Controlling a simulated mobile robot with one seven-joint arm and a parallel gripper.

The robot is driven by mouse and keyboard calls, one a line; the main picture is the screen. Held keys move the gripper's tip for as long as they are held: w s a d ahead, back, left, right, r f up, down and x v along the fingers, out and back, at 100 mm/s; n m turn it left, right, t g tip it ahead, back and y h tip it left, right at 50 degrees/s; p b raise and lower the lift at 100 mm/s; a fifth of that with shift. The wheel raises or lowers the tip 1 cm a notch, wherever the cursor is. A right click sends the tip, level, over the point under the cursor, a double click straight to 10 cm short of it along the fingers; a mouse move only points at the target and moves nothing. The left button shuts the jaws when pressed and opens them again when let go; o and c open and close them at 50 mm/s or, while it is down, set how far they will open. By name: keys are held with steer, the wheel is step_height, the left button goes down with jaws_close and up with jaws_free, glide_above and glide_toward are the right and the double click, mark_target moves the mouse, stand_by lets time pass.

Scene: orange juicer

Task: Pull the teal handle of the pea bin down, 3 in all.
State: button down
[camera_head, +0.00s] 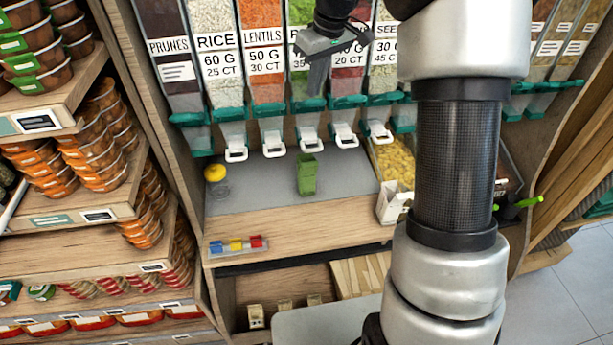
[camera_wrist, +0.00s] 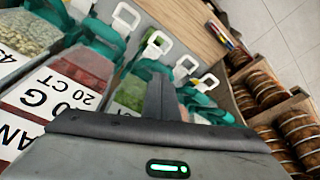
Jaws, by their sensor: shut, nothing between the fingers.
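The pea bin (camera_head: 299,85) stands between the lentil bin (camera_head: 262,65) and a bin of red contents; its label is partly hidden behind my gripper. Its teal handle (camera_head: 308,104) runs across its foot, above a white-rimmed spout (camera_head: 310,144). My gripper (camera_head: 317,93) is shut and empty, fingers pointing down in front of the pea bin, just above the handle. In the wrist view, the closed fingers (camera_wrist: 160,98) overlap the picture of the teal handle (camera_wrist: 148,70) and green peas (camera_wrist: 130,93). I cannot tell whether they touch the handle.
A green container (camera_head: 306,176) stands on the grey counter below the pea spout. A yellow-topped jar (camera_head: 216,180) is left. Neighbouring teal handles sit close on both sides. My arm hides the right part of the shelf. Stacked orange bowls (camera_head: 115,150) are at left.

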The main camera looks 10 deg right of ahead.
steer(key=s+r+p, duration=0.1)
steer(key=s+r, duration=0.3)
steer(key=r, duration=0.1)
stand_by(0.3)
stand_by(0.4)
steer(key=s+r+m+t+h, duration=0.1)
steer(key=s+r, duration=0.2)
steer(key=s, duration=0.4)
steer(key=s+r+m+t, duration=0.1)
steer(key=s+r+m, duration=0.15)
steer(key=s, duration=0.45)
steer(key=s+f+m+t, duration=0.1)
steer(key=s+f+m, duration=0.1)
steer(key=s, duration=1.3)
steer(key=shift+s+a+f, duration=0.15)
steer(key=shift+s+f, duration=0.1)
steer(key=shift+f, duration=0.1)
